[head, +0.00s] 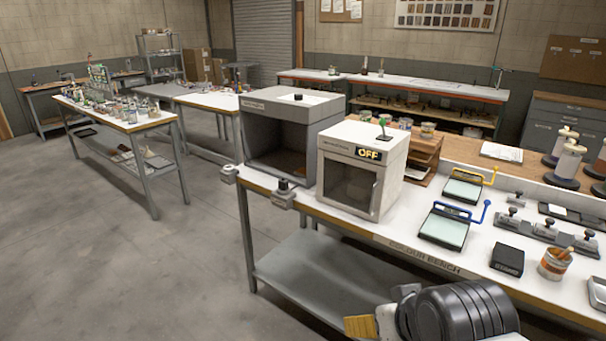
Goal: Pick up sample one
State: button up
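I cannot tell which thing is sample one; no readable label marks it. The long bench (405,222) at the right carries two pale glass plates in frames, one with a yellow handle (462,190) and one with a blue handle (445,228). A small pot with a brownish stick (554,264) stands near the bench's right front. Several small jars (428,130) stand on top of a brown shelf unit behind the white box. Part of my arm shows at the bottom, in front of the bench, but no gripper fingers can be made out.
A white box reading OFF (361,168) and a grey open-front booth (285,130) stand at the bench's left. Clamp-like fittings (548,230), a black box (507,261) and white-and-black stands (568,162) are at right. A cluttered table (122,120) stands far left. Floor between is clear.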

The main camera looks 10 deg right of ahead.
aim_at(302, 172)
jog(key=i+j+z, duration=0.1)
jog(key=i+j, duration=0.2)
jog(key=i+j+z, duration=0.15)
jog(key=i+j, duration=0.15)
jog(key=i+j+z, duration=0.1)
jog(key=i+j, duration=0.25)
jog(key=i+j+z, duration=0.15)
jog(key=i+j, duration=0.25)
jog(key=i+j+z, duration=0.1)
jog(key=i+j, duration=0.25)
jog(key=i+j+z, duration=0.1)
jog(key=i+j, duration=0.15)
jog(key=j, duration=0.25)
jog(key=i+j+z, duration=0.15)
jog(key=i+j, duration=0.15)
jog(key=j, duration=0.15)
jog(key=i+j+z, duration=0.1)
jog(key=i+j, duration=0.15)
jog(key=j, duration=0.25)
